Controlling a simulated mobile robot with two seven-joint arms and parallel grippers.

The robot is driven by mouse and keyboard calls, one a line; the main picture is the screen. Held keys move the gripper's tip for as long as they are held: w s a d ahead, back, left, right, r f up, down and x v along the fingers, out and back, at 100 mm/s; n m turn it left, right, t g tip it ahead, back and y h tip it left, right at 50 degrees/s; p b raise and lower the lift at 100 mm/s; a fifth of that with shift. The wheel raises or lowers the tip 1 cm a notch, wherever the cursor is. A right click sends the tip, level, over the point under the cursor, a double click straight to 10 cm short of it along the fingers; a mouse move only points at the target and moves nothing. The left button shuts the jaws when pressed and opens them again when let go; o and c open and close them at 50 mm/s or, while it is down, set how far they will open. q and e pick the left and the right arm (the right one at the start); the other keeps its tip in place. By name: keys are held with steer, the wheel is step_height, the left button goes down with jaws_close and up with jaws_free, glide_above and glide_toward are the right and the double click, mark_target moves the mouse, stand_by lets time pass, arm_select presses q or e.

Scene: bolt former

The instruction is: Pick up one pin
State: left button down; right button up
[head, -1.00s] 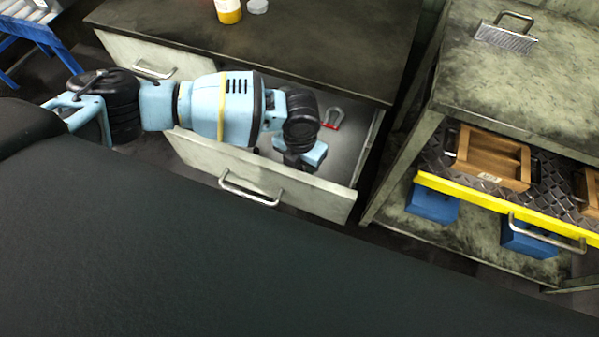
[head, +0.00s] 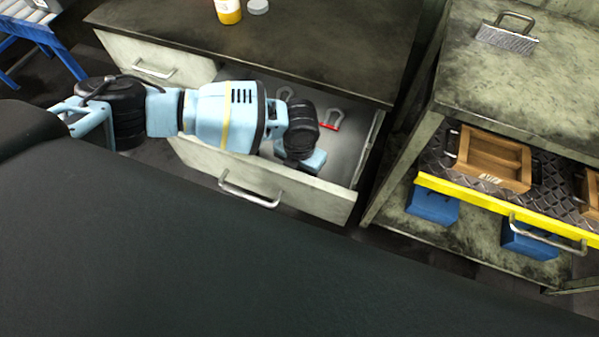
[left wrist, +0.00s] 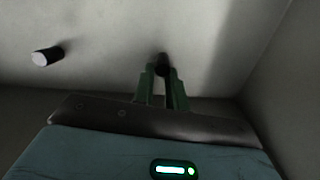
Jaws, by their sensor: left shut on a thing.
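In the left wrist view, my left gripper (left wrist: 163,84) has its green fingers shut on a small dark pin (left wrist: 162,62), low in the open drawer. A second pin (left wrist: 47,56), black with a pale end, lies on the drawer floor to the left, apart from the gripper. In the head view my left arm reaches into the open drawer (head: 340,155), and its wrist and forearm hide the fingers and both pins. My right gripper is not in view.
Two grey shackles lie farther back in the drawer; one (head: 333,121) has a red part, the other (head: 285,93) is partly hidden. The drawer front (head: 300,197) and side walls surround the hand. A shelf unit with wooden boxes (head: 493,157) stands at right.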

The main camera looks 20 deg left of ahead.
arm_select(q)
step_height(320, 180, up, 10)
steer(key=shift+p, duration=0.45)
